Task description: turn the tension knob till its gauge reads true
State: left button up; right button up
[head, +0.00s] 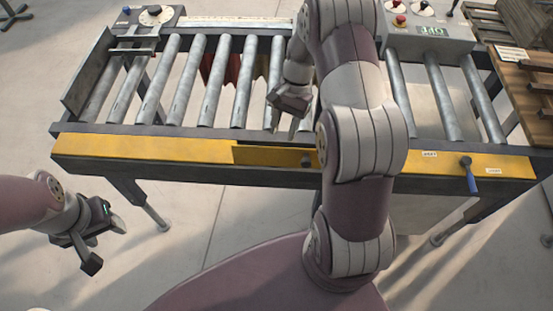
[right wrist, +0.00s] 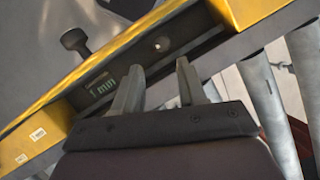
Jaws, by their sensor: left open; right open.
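A dark knob (head: 307,160) sticks out of the front of the yellow rail (head: 130,148), near the middle of the roller conveyor; I take it for the tension knob. In the right wrist view the knob (right wrist: 75,40) shows beyond the rail, near a small gauge (right wrist: 102,85) in a recess that reads about 1 mm, hard to make out. My right gripper (head: 284,124) is open and empty above the rollers, behind the rail; its fingers (right wrist: 160,70) point towards the recess, apart from the knob. My left gripper (head: 106,246) is open and empty, in front of the conveyor at the lower left.
A blue-handled lever (head: 470,174) hangs on the rail at the right. A control box (head: 410,42) with a green display and red button stands at the back right. A dial unit (head: 150,17) is at the back left. Wooden pallets (head: 525,80) lie at the far right.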

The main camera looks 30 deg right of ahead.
aim_at(279, 142)
jog(key=x, duration=0.4)
jog(key=shift+a+f, duration=0.15)
jog(key=shift+a, duration=0.1)
jog(key=x, duration=0.1)
jog(key=p+x, duration=0.1)
jog(key=x, duration=0.3)
jog(key=shift+d+f, duration=0.3)
jog(key=shift+a+f, duration=0.2)
jog(key=shift+f, duration=0.05)
pick_arm(q)
jog(key=shift+w+f, duration=0.15)
jog(key=shift+f, duration=0.15)
